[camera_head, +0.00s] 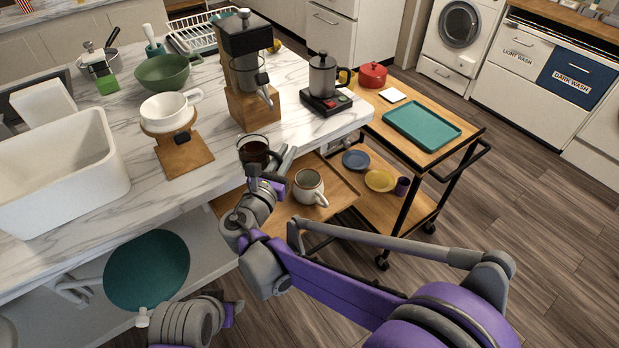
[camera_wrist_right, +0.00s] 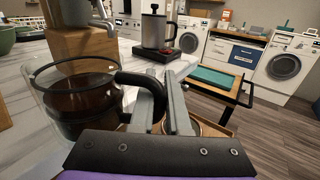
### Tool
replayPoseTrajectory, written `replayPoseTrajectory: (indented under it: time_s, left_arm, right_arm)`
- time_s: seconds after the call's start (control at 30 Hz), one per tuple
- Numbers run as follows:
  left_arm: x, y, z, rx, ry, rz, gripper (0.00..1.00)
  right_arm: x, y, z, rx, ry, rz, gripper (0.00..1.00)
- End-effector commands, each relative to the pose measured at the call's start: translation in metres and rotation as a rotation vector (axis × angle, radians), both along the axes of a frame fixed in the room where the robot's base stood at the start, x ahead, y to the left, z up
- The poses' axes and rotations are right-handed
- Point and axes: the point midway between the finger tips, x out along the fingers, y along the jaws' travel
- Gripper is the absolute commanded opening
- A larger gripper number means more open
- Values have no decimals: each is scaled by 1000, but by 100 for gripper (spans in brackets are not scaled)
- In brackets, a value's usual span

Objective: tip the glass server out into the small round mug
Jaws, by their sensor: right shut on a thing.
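The glass server (camera_head: 252,152) holds dark liquid and looks about upright at the counter's front edge. In the right wrist view the server (camera_wrist_right: 78,105) fills the left side, with its black handle (camera_wrist_right: 146,84) reaching to the fingers. My right gripper (camera_head: 272,168) is shut on this handle; the exact contact is partly hidden. The small round mug (camera_head: 308,184), pale with a brown rim, stands on a wooden surface below and right of the server. Only a sliver of the mug (camera_wrist_right: 207,128) shows behind the fingers in the wrist view. My left gripper (camera_head: 236,308) is low at bottom left, its fingers unclear.
A wooden grinder (camera_head: 255,103), a kettle (camera_head: 323,76) on a black base and a white dripper (camera_head: 168,112) on a wooden stand are on the marble counter. A trolley with a teal tray (camera_head: 421,125) stands at right. A teal round seat (camera_head: 147,270) is below the counter.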

Motion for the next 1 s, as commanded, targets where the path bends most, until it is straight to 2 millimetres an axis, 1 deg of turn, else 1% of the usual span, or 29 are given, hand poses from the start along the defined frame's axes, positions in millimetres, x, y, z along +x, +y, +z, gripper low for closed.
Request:
replayPoseTrajectory:
  time_s: [0.17, 0.47, 0.83, 0.93, 1.0]
  left_arm:
    - [0, 0, -1, 0, 0, 0, 50]
    - [-1, 0, -5, 0, 2, 0, 50]
    - [1, 0, 4, 0, -1, 0, 50]
    - [0, 0, 1, 0, 0, 0, 50]
    - [0, 0, 0, 0, 0, 0, 50]
  right_arm:
    - [0, -3, -5, 35, 0, -1, 0]
    - [0, -12, -22, 169, 1, 0, 0]
    - [0, -23, -27, 355, 0, 0, 0]
    - [0, -26, -35, 406, 2, 1, 0]
    - [0, -27, -38, 426, 2, 1, 0]
